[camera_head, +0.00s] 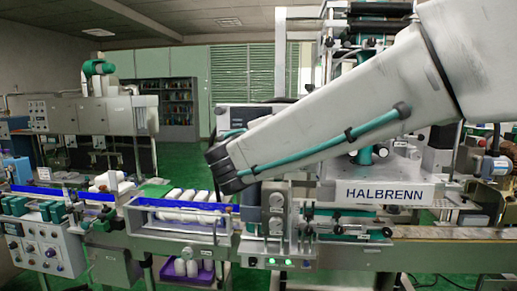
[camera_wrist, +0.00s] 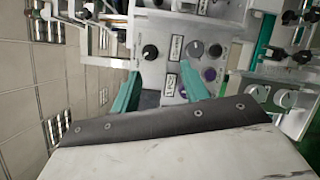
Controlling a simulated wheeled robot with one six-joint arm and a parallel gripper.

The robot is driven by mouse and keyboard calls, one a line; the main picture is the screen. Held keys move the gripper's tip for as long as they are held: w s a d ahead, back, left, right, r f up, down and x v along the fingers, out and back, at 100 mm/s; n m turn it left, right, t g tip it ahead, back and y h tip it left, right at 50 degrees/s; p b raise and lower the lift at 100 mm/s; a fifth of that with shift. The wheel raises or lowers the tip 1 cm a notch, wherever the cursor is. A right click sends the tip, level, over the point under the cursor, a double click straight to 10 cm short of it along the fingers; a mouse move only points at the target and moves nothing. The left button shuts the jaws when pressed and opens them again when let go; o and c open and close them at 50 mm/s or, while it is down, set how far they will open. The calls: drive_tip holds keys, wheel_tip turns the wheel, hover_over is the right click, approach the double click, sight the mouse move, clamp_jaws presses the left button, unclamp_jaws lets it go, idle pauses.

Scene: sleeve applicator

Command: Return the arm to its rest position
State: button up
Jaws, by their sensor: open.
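My gripper (camera_wrist: 160,72) shows in the wrist view as two teal fingers standing well apart, with nothing held between them. Behind the fingers is a grey machine panel (camera_wrist: 165,45) with dark knobs and small labels. In the head view my pale arm crosses from the upper right down to the middle, with a teal hose along its side. It ends in a dark ribbed joint in front of the sleeve applicator (camera_head: 385,192), which is marked HALBRENN. My gripper itself cannot be made out in the head view.
White bottles (camera_head: 185,203) lie in a tray left of the dark joint. A purple crate (camera_head: 205,275) with more bottles stands below. A conveyor (camera_head: 450,233) runs to the right. A control box (camera_head: 45,250) stands at the left. Green floor shows at the back.

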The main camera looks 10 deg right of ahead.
drive_tip(key=s+d+f+m+g+y, duration=0.2)
drive_tip(key=s+d+f+m+g, duration=0.1)
drive_tip(key=s+d+f+g, duration=0.4)
drive_tip(key=s+d+f+m+g+y, duration=0.2)
drive_tip(key=s+d+f+m+g, duration=0.15)
drive_tip(key=s+f, duration=0.65)
drive_tip(key=s+a+f+m+g+y, duration=0.1)
drive_tip(key=s+f+m+y, duration=0.1)
drive_tip(key=s, duration=0.5)
drive_tip(key=s+a+f+m+g+y, duration=0.1)
drive_tip(key=s+f+m+y, duration=0.1)
drive_tip(key=s+m+y, duration=0.3)
drive_tip(key=s+y, duration=0.1)
drive_tip(key=s, duration=0.2)
drive_tip(key=shift+f, duration=0.1)
